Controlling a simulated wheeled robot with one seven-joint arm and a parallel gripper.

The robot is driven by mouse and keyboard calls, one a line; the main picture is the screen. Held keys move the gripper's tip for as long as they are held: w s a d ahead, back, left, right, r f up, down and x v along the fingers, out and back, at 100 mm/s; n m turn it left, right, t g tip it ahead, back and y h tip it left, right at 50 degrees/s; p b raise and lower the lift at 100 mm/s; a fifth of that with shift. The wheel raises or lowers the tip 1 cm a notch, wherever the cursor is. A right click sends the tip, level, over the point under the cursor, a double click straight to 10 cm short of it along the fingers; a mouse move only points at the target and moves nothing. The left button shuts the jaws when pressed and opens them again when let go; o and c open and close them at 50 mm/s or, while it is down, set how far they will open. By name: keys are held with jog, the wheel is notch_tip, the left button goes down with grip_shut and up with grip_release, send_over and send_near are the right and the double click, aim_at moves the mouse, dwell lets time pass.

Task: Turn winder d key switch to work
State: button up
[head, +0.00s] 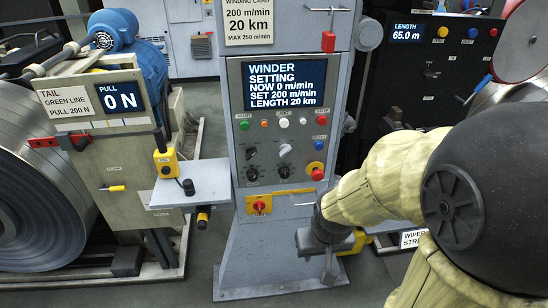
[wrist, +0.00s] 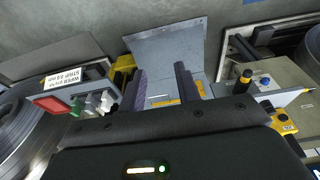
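The winder panel (head: 268,133) stands upright in the middle of the head view. Its lower half has several small selectors, including a dark one (head: 251,153) and a pale one (head: 284,150). Their labels are too small to read, so I cannot tell which is the d key switch or how it is set. A red rotary switch on yellow (head: 259,206) sits below them. My gripper (head: 318,254) is low in front of the cabinet's right side, apart from the selectors. In the wrist view my gripper (wrist: 161,70) has its two dark fingers spread, with nothing between them.
A red mushroom button (head: 317,171) is at the panel's lower right. A thin pale rod (head: 304,204) juts out below it. A grey shelf (head: 190,184) with a yellow control box (head: 166,163) projects at left. A steel coil (head: 38,200) stands farther left.

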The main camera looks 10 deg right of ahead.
aim_at(287, 153)
dwell(0.3)
jog(key=w+a+f+t+y+p, duration=0.1)
jog(key=w+a+f+t+p, duration=0.2)
jog(key=w, duration=0.6)
jog(key=w+a+f+t+y, duration=0.1)
jog(key=w+f+t+y, duration=0.2)
jog(key=w, duration=0.6)
jog(key=w+d+r+m+t+h+p, duration=0.2)
jog(key=w+d+r+m+t+h, duration=0.1)
jog(key=m+t, duration=0.6)
jog(key=shift+w+d+r+h, duration=0.2)
jog(key=shift+w+d+h, duration=0.3)
jog(key=shift+w+d, duration=0.1)
jog(key=w+p, duration=0.5)
jog(key=w, duration=1.1)
jog(key=shift+w+f, duration=0.1)
jog(key=shift+w, duration=0.75)
